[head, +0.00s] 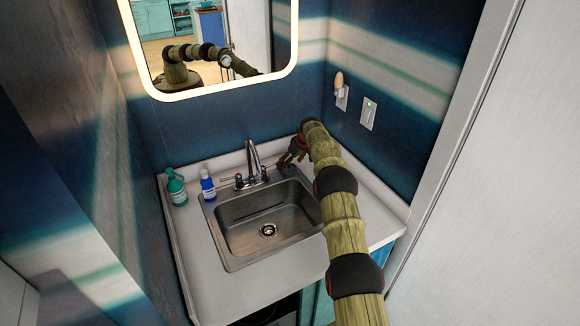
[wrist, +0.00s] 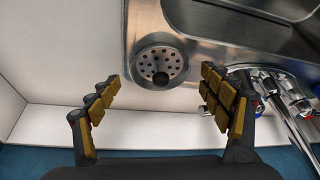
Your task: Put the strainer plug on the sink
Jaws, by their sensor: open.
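The strainer plug (wrist: 161,59) is a round perforated steel disc with a dark knob. In the wrist view it lies at the corner of the steel sink rim (wrist: 140,22), beside the white counter. My open gripper (wrist: 160,89) has one finger on either side of the plug's near edge, with clear gaps and nothing held. In the head view, my gripper (head: 290,158) is at the back right corner of the sink (head: 224,217), right of the faucet. I cannot make out the plug there. The drain (head: 267,230) shows in the basin floor.
The faucet (head: 253,160) stands behind the basin; it also shows at the right in the wrist view (wrist: 285,100). A green bottle (head: 177,190) and a blue bottle (head: 208,187) stand at left. The mirror (head: 215,45) and walls enclose the counter's back. The basin is empty.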

